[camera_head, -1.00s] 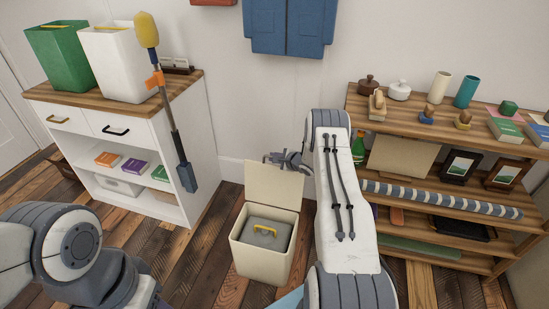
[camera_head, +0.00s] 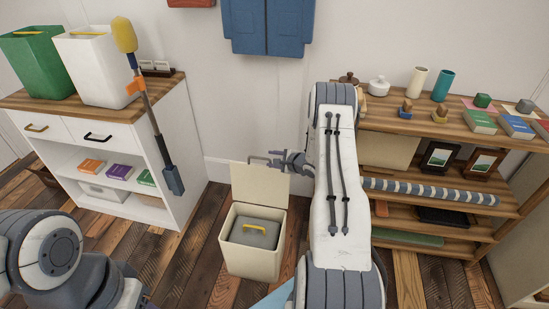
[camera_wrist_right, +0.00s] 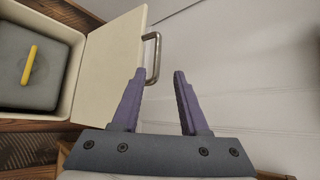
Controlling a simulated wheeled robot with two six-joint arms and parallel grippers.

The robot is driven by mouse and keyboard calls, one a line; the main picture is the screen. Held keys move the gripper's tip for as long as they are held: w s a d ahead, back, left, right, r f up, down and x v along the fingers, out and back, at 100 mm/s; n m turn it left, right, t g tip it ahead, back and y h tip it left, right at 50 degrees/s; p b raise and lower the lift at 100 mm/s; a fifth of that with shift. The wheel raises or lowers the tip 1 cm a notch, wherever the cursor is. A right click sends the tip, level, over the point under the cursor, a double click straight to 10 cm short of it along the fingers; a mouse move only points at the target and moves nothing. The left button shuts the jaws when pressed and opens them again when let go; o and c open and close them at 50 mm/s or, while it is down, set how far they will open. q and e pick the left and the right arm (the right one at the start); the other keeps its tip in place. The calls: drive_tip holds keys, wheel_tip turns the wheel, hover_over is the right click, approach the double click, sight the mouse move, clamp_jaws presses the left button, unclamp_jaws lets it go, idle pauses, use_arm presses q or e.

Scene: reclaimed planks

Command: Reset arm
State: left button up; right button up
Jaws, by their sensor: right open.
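My right gripper (camera_head: 283,160) is open beside the raised lid of a cream box (camera_head: 248,262). In the right wrist view its two purple fingers (camera_wrist_right: 160,100) are apart with nothing between them. A metal handle (camera_wrist_right: 153,57) on the lid (camera_wrist_right: 113,62) is just beyond the left finger; I cannot tell whether they touch. The lid (camera_head: 260,190) stands upright. Inside the box is a grey container with a yellow handle (camera_head: 255,228). My left arm comes in at the lower left, its gripper out of view.
A white cabinet (camera_head: 195,140) at the left holds a green bin (camera_head: 38,62) and a white bin (camera_head: 95,65). A wooden shelf (camera_head: 400,125) with books, jars and frames stands at the right. Plank floor is clear around the box's left side.

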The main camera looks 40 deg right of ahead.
drive_tip(key=shift+s+r, duration=0.25)
drive_tip(key=shift+s, duration=0.25)
drive_tip(key=w+a+r+n+g, duration=0.2)
drive_tip(key=w+a+r+n, duration=0.2)
drive_tip(key=a+r+n, duration=0.5)
drive_tip(key=s+a+r+n+g+h, duration=0.1)
drive_tip(key=s+a+r+n+g, duration=0.15)
drive_tip(key=a, duration=0.55)
drive_tip(key=s+a+r+n+g, duration=0.1)
drive_tip(key=s+a+r+n, duration=0.25)
drive_tip(key=a, duration=0.55)
drive_tip(key=s+a+r+n+g, duration=0.1)
drive_tip(key=s+a+r+n, duration=0.15)
drive_tip(key=s+a, duration=0.35)
drive_tip(key=s+a+r+n+g, duration=0.2)
drive_tip(key=s+a+n, duration=0.25)
drive_tip(key=s, duration=0.45)
drive_tip(key=s+a+r+n+g, duration=0.15)
drive_tip(key=s+n, duration=0.25)
drive_tip(key=s, duration=0.6)
drive_tip(key=s+a+r+n+g, duration=0.15)
drive_tip(key=s+n, duration=0.35)
drive_tip(key=s, duration=0.5)
wheel_tip(320, 180, up, 16)
drive_tip(key=p, duration=1.7)
drive_tip(key=shift+a+g+y, duration=0.3)
drive_tip(key=shift+g+y, duration=0.1)
drive_tip(key=shift+g, duration=0.05)
